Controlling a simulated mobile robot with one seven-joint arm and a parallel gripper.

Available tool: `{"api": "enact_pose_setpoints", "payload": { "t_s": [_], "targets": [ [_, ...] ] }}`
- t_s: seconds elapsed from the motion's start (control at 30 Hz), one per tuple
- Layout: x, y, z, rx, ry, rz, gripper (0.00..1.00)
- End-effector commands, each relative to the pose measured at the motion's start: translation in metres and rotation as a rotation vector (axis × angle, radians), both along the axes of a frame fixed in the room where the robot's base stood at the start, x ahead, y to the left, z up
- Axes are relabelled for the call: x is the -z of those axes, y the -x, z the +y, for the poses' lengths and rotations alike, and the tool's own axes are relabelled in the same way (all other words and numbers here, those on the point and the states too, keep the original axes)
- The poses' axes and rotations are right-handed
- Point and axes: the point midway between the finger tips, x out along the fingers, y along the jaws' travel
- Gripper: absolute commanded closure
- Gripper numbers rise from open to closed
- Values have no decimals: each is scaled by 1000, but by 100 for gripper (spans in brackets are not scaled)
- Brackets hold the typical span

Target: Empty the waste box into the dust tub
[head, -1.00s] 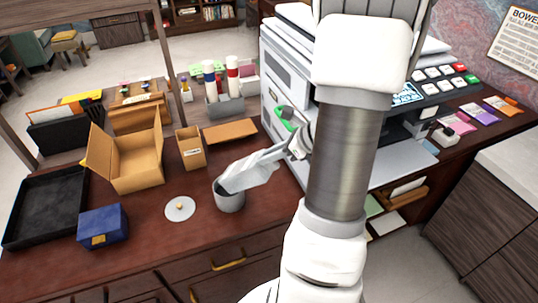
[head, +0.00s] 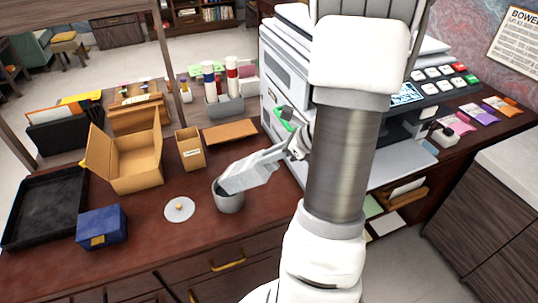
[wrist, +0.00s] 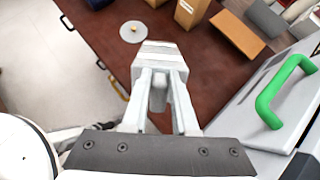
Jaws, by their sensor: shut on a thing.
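A light grey box, apparently the waste box (head: 243,177), is held tilted with its lower left end over the mouth of the round grey dust tub (head: 230,202). My gripper (head: 276,157) is shut on the box's upper right end. In the wrist view the box (wrist: 159,62) sits at the tips of my gripper (wrist: 162,95) and hides the tub. The tub stands upright on the desk. The box's inside and anything falling from it cannot be seen. A flat round lid with a knob (head: 179,209) lies on the desk left of the tub.
A small labelled carton (head: 190,150) and an open cardboard box (head: 136,162) stand behind the lid. A blue box (head: 102,226) and a black tray (head: 42,210) are at left. A machine with a green handle (wrist: 285,88) is close on the right.

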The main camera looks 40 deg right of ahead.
Motion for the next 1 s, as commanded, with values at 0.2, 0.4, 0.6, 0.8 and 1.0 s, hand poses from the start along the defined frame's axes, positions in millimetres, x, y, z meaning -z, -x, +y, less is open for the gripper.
{"api": "enact_pose_setpoints", "payload": {
  "t_s": [0.2, 0.4, 0.6, 0.8, 1.0],
  "targets": [
    [4, 2, -1, 1, -9, -15, 100],
    [7, 6, -4, 2, -22, -39, 100],
    [9, 9, -6, 3, -34, -62, 100],
    [12, 12, -8, 2, -47, -87, 100],
    [14, 15, -9, 2, -63, -112, 100]
  ]
}}
